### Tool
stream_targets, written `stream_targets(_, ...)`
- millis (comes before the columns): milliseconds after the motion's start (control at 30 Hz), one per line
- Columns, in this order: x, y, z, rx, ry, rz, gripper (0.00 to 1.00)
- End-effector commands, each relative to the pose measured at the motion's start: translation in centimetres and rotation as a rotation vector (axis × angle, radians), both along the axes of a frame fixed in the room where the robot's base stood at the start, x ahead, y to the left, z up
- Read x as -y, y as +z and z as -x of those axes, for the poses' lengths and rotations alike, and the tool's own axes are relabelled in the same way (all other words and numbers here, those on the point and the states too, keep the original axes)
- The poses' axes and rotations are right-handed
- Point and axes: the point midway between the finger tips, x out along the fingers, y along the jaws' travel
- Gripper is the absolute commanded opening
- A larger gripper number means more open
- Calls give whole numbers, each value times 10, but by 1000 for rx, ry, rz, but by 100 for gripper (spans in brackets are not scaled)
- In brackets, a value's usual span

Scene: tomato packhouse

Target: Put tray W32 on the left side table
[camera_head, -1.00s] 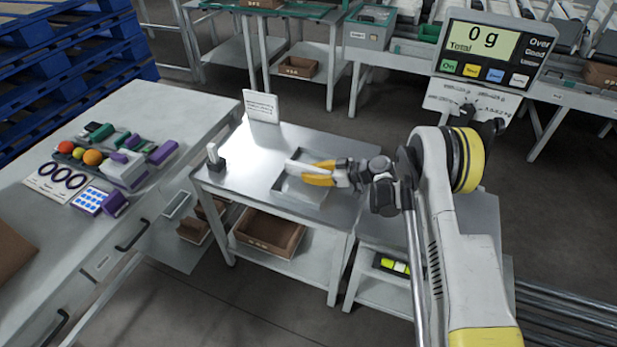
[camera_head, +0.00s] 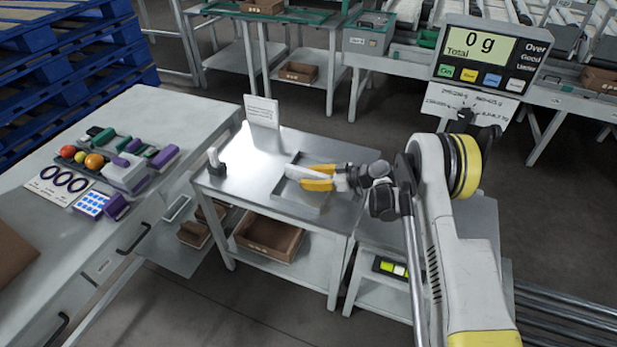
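A shallow grey metal tray (camera_head: 285,201) lies on the steel top of a side table (camera_head: 236,186) in the middle of the head view. No label on it can be read, so I cannot tell whether it is W32. My gripper (camera_head: 308,177), with yellow and pale fingers, comes in from the right and is over the tray. The fingers hide part of the tray's inside and right rim. I cannot tell whether they touch the tray or hold it.
A small upright tool in a dark base (camera_head: 216,164) and a white sign (camera_head: 262,112) stand on the same table. A workbench (camera_head: 150,112) with a sorting kit is at the left. A scale display (camera_head: 487,60) rises at the right. A brown crate (camera_head: 268,238) sits on the lower shelf.

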Motion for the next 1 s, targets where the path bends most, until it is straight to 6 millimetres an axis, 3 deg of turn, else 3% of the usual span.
stream_targets(33, 0, -9, 5, -10, 4, 6, 34)
stream_targets(133, 0, 1, 5, -9, 4, 5, 34)
stream_targets(600, 88, 47, 35, -4, -1, 2, 34)
stream_targets(767, 102, 52, 40, -4, 0, 2, 34)
stream_targets(1000, 105, 62, 40, -22, -10, 12, 34)
